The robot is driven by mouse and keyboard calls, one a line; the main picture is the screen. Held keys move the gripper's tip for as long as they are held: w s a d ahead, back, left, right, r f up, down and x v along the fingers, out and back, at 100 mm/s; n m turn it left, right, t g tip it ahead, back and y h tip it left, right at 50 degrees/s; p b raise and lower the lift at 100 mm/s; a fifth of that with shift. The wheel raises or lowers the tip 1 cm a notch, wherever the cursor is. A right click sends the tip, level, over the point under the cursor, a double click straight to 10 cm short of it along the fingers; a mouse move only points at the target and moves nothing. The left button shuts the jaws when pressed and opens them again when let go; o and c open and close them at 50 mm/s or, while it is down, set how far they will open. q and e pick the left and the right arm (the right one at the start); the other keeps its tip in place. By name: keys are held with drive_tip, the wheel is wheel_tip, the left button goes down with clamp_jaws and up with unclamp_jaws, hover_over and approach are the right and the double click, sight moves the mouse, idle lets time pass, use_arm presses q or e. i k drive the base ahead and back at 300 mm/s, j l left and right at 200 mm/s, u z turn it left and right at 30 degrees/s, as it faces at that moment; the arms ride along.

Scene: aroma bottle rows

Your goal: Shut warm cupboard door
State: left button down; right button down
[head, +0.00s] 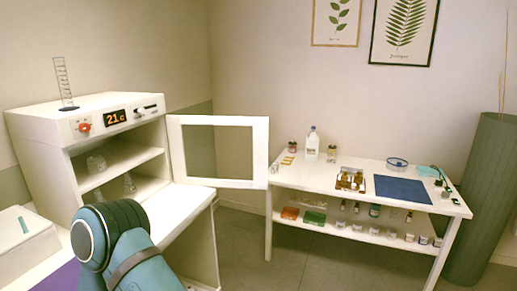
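The warm cupboard (30,127) is a white box on the left with a lit "21c" display, a red knob and an inner shelf. Its door (259,150), a white frame around a clear pane, stands wide open. It is hinged at the cupboard's right side and swung out to the right. Clear glass flasks (96,164) stand inside. A teal and black link of my own arm fills the lower left, in front of the cupboard's lower part. Neither gripper shows, and nothing of mine is seen touching the door.
A graduated glass cylinder (64,84) stands on top of the cupboard. A white table (437,203) at right holds bottles, a blue mat (402,190) and a lower shelf of small jars. A tall green planter (486,190) stands beside it. Grey floor (300,262) lies open between.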

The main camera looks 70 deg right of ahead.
sight(260, 125)
drive_tip(key=l+z, duration=0.1)
drive_tip(key=l, duration=0.55)
drive_tip(key=l+z, duration=0.1)
drive_tip(key=l, duration=0.55)
drive_tip(key=l+z, duration=0.1)
drive_tip(key=l, duration=0.5)
drive_tip(key=l+z, duration=0.1)
drive_tip(key=l, duration=0.55)
drive_tip(key=i+l+z, duration=0.15)
drive_tip(key=l, duration=0.5)
drive_tip(key=l+z, duration=0.1)
drive_tip(key=l, duration=0.5)
drive_tip(key=i, duration=0.05)
